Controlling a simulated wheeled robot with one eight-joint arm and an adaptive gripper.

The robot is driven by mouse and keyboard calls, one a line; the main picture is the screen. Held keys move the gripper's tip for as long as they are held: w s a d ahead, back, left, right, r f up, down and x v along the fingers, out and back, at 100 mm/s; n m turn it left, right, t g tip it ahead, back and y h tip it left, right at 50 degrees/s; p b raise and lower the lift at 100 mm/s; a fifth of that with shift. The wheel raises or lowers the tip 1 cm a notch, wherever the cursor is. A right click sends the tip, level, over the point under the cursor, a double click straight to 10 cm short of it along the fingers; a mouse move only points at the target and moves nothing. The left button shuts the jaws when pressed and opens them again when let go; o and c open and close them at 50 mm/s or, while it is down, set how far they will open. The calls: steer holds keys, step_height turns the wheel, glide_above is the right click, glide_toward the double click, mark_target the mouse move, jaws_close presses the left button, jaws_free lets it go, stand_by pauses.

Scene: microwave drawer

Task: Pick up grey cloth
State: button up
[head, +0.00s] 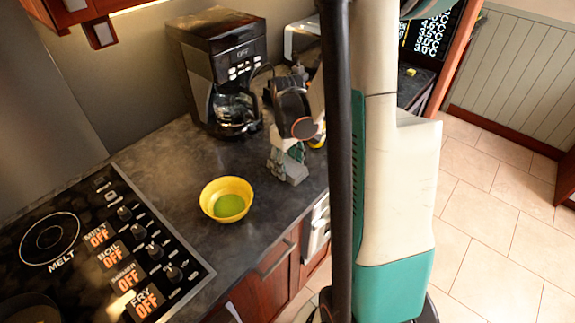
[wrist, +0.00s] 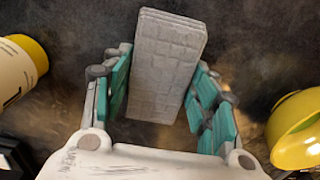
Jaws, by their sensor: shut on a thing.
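The grey cloth (wrist: 168,62) looks like a folded, thick rectangular pad with a square-textured face. In the wrist view it stands between the teal finger pads of my gripper (wrist: 163,108), which is shut on it. In the head view my gripper (head: 287,157) points down at the dark counter. The cloth (head: 291,173) shows at its fingertips, low at the counter near the front edge. I cannot tell whether the cloth touches the counter. My arm hides part of the counter to the right.
A yellow bowl (head: 227,199) with a green inside stands left of the gripper. A black coffee maker (head: 218,70) stands behind it. A cooktop (head: 95,250) lies at left. A yellow-capped container (wrist: 22,68) is at the wrist view's left. Bare counter lies left of the bowl.

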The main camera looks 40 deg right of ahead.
mark_target(287, 164)
step_height(287, 164, up, 20)
steer(key=p, duration=0.5)
steer(key=shift+p, duration=0.3)
steer(key=shift+o, duration=0.6)
steer(key=o, duration=0.3)
steer(key=c, duration=0.9)
steer(key=shift+f, duration=0.1)
steer(key=shift+c, duration=0.4)
